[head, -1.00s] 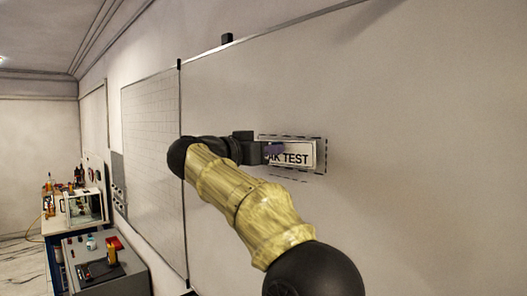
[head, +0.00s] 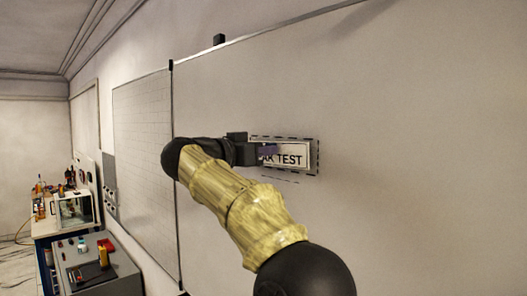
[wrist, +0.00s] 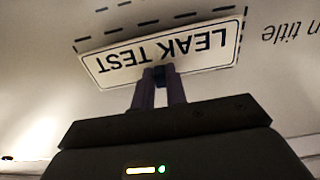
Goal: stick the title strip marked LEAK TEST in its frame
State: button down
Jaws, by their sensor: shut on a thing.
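The title strip (head: 290,157) is a white plate with black LEAK TEST lettering. In the head view my gripper (head: 268,153) covers its left part, so only the end of the words shows. In the wrist view the whole strip (wrist: 160,54) appears upside down and slightly tilted. My gripper (wrist: 160,76) is shut on its near edge. The dashed frame (head: 318,158) is drawn on the whiteboard around the strip. In the wrist view a dashed line (wrist: 160,20) runs beyond the strip's far edge, not quite parallel to it. I cannot tell whether the strip touches the board.
A gridded board (head: 143,150) hangs to the left. A grey bench (head: 125,282) with small items stands at lower left.

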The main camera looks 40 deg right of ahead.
jog(key=shift+d, duration=0.7)
dwell(0.5)
jog(key=shift+w, duration=0.1)
jog(key=c, duration=0.8)
grip_release()
jog(key=shift+o, duration=0.2)
jog(key=shift+a, duration=0.1)
jog(key=a, duration=0.9)
jog(key=shift+s+p, duration=0.35)
jog(key=shift+s, duration=0.05)
jog(key=shift+w, duration=0.1)
